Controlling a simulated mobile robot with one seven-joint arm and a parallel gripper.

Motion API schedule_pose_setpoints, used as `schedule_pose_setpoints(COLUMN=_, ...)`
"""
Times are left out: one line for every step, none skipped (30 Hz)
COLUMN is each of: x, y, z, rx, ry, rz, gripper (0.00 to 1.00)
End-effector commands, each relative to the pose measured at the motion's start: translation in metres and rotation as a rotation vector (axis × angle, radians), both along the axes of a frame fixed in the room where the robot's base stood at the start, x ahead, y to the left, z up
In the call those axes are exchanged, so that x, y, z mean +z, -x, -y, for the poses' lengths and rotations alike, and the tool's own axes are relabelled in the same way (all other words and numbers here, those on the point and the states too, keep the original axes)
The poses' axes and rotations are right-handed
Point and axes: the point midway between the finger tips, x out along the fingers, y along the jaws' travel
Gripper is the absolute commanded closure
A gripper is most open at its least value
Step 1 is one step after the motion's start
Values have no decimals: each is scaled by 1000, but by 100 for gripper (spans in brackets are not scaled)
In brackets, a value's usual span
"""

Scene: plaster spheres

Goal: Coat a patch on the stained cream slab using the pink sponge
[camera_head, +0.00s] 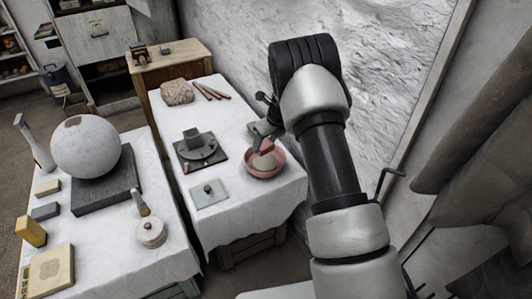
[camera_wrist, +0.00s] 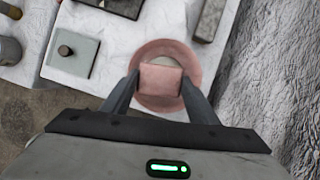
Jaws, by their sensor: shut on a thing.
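My gripper (camera_wrist: 160,82) is shut on the pink sponge (camera_wrist: 160,78), a small pink block between the two fingers. In the head view my gripper (camera_head: 262,138) is over the pink bowl (camera_head: 280,165), near the front right of the middle table. In the wrist view the sponge lies in front of the bowl (camera_wrist: 157,46), which has pale contents. Whether the sponge touches them I cannot tell. The stained cream slab (camera_head: 62,286) lies at the front left on the left table, with a darker patch on its top.
The left table also bears a large plaster sphere (camera_head: 86,147) on a dark slab (camera_head: 112,190), a yellow block (camera_head: 31,230) and a round white pot (camera_head: 151,233). On the middle table are a dark turntable (camera_head: 200,152) and a pale plate with a knob (camera_head: 211,194). A gap separates the tables.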

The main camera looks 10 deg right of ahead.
Motion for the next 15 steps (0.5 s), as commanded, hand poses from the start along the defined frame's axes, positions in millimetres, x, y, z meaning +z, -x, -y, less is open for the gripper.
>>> schedule_pose_setpoints(x=-10, y=-6, z=1, rx=-57, ry=4, rz=0, gripper=64)
schedule_pose_setpoints(x=-11, y=-9, z=1, rx=-90, ry=3, rz=1, gripper=64)
schedule_pose_setpoints(x=-13, y=-12, z=3, rx=-127, ry=3, rz=1, gripper=64)
schedule_pose_setpoints(x=-14, y=-13, z=4, rx=-149, ry=2, rz=-1, gripper=64)
schedule_pose_setpoints(x=-15, y=-14, z=4, rx=-166, ry=1, rz=-1, gripper=64)
schedule_pose_setpoints(x=-16, y=-16, z=4, rx=-183, ry=0, rz=-2, gripper=64)
schedule_pose_setpoints(x=-16, y=-16, z=5, rx=-191, ry=0, rz=-2, gripper=64)
schedule_pose_setpoints(x=-17, y=-17, z=5, rx=-198, ry=0, rz=-2, gripper=64)
schedule_pose_setpoints(x=-18, y=-17, z=6, rx=-202, ry=-1, rz=-2, gripper=64)
schedule_pose_setpoints(x=-19, y=-17, z=6, rx=-203, ry=0, rz=-2, gripper=64)
schedule_pose_setpoints(x=-21, y=-17, z=6, rx=-203, ry=-1, rz=-2, gripper=64)
schedule_pose_setpoints(x=-23, y=-17, z=6, rx=-203, ry=-1, rz=-2, gripper=64)
schedule_pose_setpoints(x=-26, y=-17, z=6, rx=-203, ry=-1, rz=-2, gripper=64)
schedule_pose_setpoints(x=-28, y=-17, z=6, rx=-201, ry=-2, rz=-3, gripper=64)
schedule_pose_setpoints(x=-32, y=-17, z=6, rx=-201, ry=-2, rz=-3, gripper=64)
